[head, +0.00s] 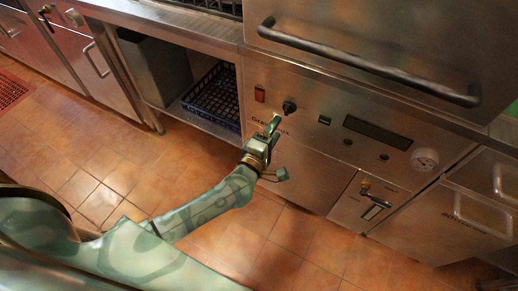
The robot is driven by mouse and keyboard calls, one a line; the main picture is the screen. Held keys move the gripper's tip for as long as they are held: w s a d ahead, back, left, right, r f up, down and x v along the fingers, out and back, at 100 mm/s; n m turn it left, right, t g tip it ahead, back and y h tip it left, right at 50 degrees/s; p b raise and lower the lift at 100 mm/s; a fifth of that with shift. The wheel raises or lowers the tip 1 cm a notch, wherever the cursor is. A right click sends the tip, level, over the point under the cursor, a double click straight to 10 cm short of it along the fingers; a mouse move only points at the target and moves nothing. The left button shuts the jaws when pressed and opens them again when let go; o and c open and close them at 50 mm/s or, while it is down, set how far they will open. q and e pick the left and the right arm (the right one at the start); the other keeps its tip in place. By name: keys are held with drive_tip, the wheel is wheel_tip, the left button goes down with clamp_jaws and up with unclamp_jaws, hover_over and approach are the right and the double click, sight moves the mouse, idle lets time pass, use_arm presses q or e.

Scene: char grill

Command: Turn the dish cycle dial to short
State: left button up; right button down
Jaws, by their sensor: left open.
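The dial is a small black round knob (289,107) on the steel front panel (330,150) of the dishwasher, right of a red switch. Its markings are too small to read, so I cannot tell its setting. My left gripper (273,125) is open just below and left of the knob, in front of the panel. It looks close to the knob, and I see nothing between its fingers. I cannot tell whether a fingertip touches the knob. My right gripper is not in view.
A long bar handle (370,70) juts out above. A blue rack (214,97) stands in the open shelf at left. Tiled floor lies below.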

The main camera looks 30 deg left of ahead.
use_arm(q)
drive_tip(key=s+p, duration=0.1)
drive_tip(key=s, duration=0.8)
drive_tip(key=shift+a, duration=0.15)
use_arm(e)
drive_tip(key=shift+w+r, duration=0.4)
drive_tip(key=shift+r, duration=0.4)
